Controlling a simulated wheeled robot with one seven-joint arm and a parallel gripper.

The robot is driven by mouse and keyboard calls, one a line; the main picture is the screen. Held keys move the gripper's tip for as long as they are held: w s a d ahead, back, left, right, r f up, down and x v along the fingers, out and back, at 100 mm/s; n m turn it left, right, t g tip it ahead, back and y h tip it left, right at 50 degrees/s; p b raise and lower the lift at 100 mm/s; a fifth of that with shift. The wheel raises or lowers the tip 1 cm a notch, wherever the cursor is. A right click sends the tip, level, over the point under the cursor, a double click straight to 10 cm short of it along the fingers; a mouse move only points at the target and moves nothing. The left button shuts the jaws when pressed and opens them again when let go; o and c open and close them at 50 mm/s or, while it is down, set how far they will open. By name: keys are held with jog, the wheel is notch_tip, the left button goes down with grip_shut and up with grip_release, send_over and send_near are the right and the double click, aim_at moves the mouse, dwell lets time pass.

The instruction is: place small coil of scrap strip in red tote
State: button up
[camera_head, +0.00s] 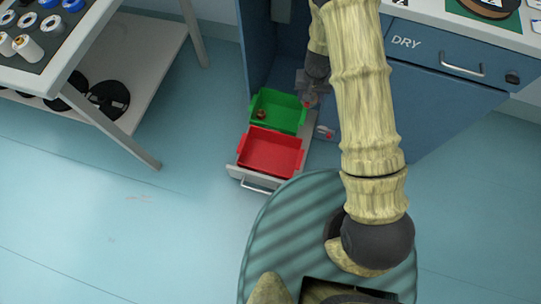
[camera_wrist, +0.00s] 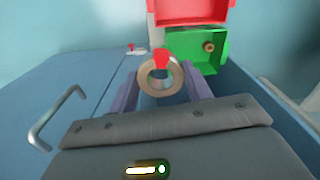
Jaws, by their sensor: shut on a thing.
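In the wrist view, a small tan ring-shaped coil (camera_wrist: 147,84) with a red tab at its top sits between the two fingers of my gripper (camera_wrist: 161,88), which is shut on it. The red tote (camera_head: 270,152) lies in a pulled-out drawer in the head view; it also shows at the top edge of the wrist view (camera_wrist: 190,10), cut off. In the head view my gripper (camera_head: 311,92) is small and partly hidden by my arm, beside the green tote's right side. The held coil is hard to make out there.
A green tote (camera_head: 282,108) sits directly behind the red one, with a small brown roll (camera_head: 261,115) inside. The drawer handle (camera_head: 255,187) faces front. A blue cabinet (camera_head: 440,105) marked DRY stands right; a table with spools (camera_head: 30,48) stands left. Floor between is clear.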

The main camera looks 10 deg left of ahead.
jog(key=b, duration=2.8)
send_over(271, 161)
notch_tip(271, 161, down, 34)
jog(key=shift+w+a+n, duration=0.1)
jog(key=shift+a+n, duration=0.05)
jog(key=shift+n, duration=0.25)
notch_tip(271, 161, down, 6)
jog(key=b, duration=0.4)
jog(key=shift+f, duration=0.15)
jog(key=shift+f+b, duration=1.55)
jog(key=shift+f, duration=0.3)
jog(key=shift+f, duration=0.15)
